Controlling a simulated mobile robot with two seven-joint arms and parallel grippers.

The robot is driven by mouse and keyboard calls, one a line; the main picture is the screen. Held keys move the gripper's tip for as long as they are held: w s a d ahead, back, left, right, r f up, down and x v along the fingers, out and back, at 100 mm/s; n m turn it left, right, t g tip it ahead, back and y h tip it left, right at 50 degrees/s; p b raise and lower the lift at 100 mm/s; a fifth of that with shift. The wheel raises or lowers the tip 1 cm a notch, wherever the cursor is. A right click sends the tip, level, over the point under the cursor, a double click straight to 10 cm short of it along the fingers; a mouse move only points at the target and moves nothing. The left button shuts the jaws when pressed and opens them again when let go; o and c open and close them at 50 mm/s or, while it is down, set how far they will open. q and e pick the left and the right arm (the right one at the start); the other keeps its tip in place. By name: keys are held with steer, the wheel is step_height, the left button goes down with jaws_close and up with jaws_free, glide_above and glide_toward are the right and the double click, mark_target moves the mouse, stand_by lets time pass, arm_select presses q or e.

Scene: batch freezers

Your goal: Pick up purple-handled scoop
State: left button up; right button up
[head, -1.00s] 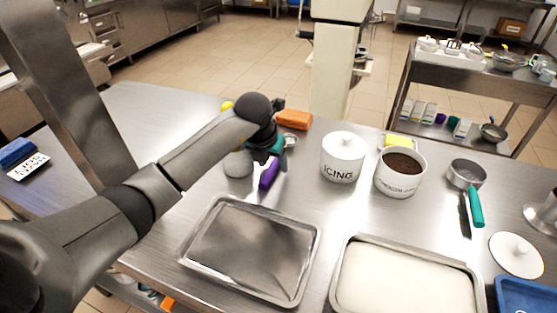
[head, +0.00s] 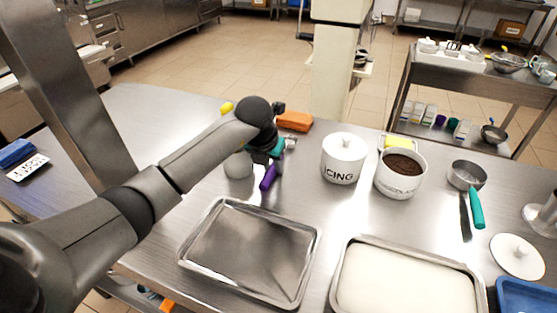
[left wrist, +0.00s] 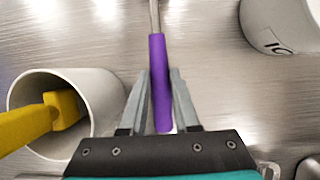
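The purple-handled scoop lies on the steel table; its purple handle (head: 269,177) points toward the front in the head view. In the left wrist view the handle (left wrist: 160,85) runs between the two grey fingers of my left gripper (left wrist: 160,74), and the fingertips close in against both its sides. The scoop's metal neck (left wrist: 154,15) runs out of the top of that view. In the head view the left gripper (head: 268,157) covers part of the scoop. My right gripper is not in view.
A white pot (left wrist: 95,95) with a yellow-handled tool (left wrist: 60,110) stands close left of the gripper. The icing jar (head: 343,160) is to the right, beside a chocolate tub (head: 400,174). An empty metal tray (head: 250,250) lies in front. An orange block (head: 295,121) lies behind.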

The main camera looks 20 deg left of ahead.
arm_select(q)
jaws_close()
steer(key=shift+r, duration=0.15)
